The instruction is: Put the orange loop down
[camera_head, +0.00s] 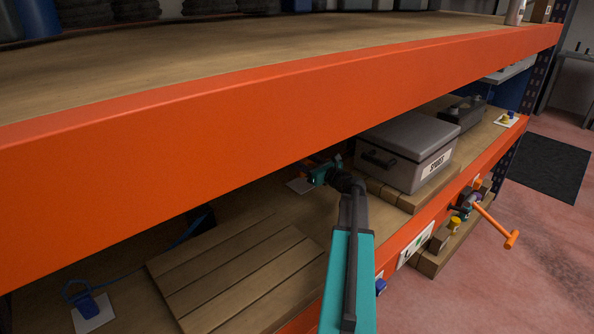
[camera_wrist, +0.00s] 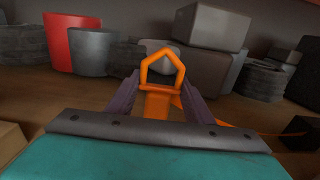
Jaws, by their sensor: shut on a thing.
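The orange loop (camera_wrist: 157,104) stands upright between the two fingers of my gripper (camera_wrist: 160,98) in the wrist view, its pointed ring rising above them. My gripper is shut on its lower part. In the head view my gripper (camera_head: 318,172) reaches onto the lower wooden shelf, left of the grey case. The loop is too small and covered to make out clearly there. I cannot tell whether the loop touches the shelf. A thin orange strap (camera_wrist: 246,133) runs off right in the wrist view.
A grey lidded case (camera_head: 408,150) on wooden blocks stands right of my gripper. The upper shelf's orange beam (camera_head: 250,112) hangs over the left. A slatted wooden panel (camera_head: 235,268) and a blue clip (camera_head: 88,306) on a white card lie nearer left.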

